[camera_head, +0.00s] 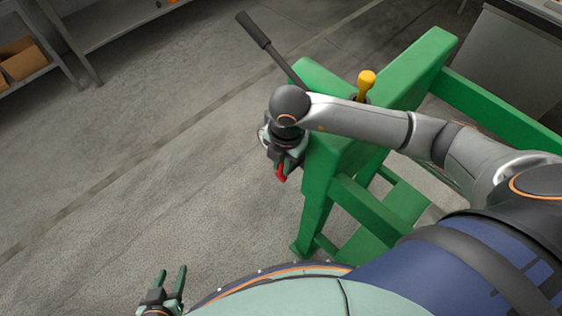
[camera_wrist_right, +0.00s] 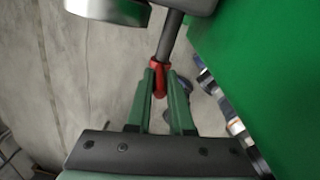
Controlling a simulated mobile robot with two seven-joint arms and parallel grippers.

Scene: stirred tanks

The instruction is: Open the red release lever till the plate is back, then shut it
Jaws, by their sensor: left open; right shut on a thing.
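The red release lever (camera_head: 281,173) hangs at the left side of the green frame (camera_head: 325,150), mostly covered by my gripper in the head view. My right gripper (camera_head: 287,163) is shut on it. In the right wrist view the lever's red end (camera_wrist_right: 159,80) sits between the two green fingers (camera_wrist_right: 163,95), below a dark grey rod. My left gripper (camera_head: 172,284) is open and empty, low at the left, away from the frame. I cannot make out the plate in either view.
A long black-handled bar (camera_head: 270,48) rises from the green frame. A yellow knob (camera_head: 366,79) stands on top of it. A shelf with cardboard boxes (camera_head: 22,59) is at the far left. A grey cabinet (camera_head: 505,60) stands at the back right. The floor at left is clear.

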